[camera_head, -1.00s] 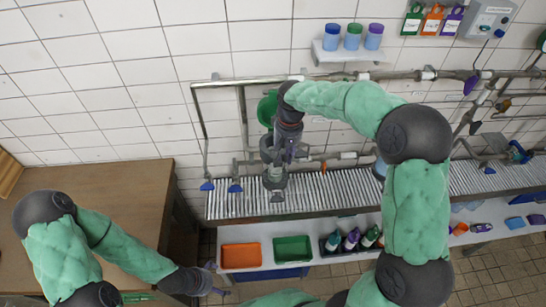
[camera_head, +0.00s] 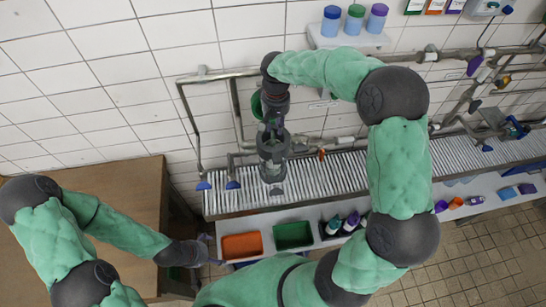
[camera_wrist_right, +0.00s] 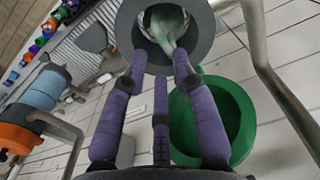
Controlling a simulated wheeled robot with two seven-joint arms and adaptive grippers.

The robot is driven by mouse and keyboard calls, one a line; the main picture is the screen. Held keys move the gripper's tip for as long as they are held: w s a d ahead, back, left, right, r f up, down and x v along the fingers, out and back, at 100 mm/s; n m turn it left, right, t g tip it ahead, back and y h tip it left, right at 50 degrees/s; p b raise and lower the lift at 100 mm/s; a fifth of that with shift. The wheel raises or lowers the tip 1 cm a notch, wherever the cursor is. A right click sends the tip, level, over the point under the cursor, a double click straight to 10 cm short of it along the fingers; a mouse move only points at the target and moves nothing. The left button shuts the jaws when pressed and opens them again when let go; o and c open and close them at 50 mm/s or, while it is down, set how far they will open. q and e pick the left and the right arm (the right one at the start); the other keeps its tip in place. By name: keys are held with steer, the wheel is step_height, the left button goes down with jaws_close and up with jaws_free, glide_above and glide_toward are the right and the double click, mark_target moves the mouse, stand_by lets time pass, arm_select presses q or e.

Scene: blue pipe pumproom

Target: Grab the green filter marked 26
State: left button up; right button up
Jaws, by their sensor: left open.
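No marking 26 is readable on anything. A green round open vessel (camera_head: 256,104) is at the wall, partly behind my right gripper; it shows larger in the right wrist view (camera_wrist_right: 238,115). A jar with a green lid (camera_head: 354,20) stands on the wall shelf between a blue and a purple one. My right gripper (camera_head: 272,122) is by a grey cylindrical vessel (camera_head: 273,160). In the right wrist view its purple fingers (camera_wrist_right: 160,72) overlap the grey vessel's rim (camera_wrist_right: 200,30); whether they grip is unclear. My left gripper (camera_head: 212,254) is open, low near the wooden table.
The shelf (camera_head: 345,38) is above pipes and valves. A ribbed metal rack (camera_head: 340,175) runs along the wall. Below are an orange tray (camera_head: 241,246), a green tray (camera_head: 293,236) and several bottles. A wooden table (camera_head: 130,215) is at left.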

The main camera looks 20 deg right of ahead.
steer(key=f, duration=0.3)
steer(key=f+p, duration=0.1)
steer(key=shift+s+a+f, duration=0.1)
steer(key=shift+a+f, duration=0.15)
steer(key=shift+f, duration=0.55)
jaws_close()
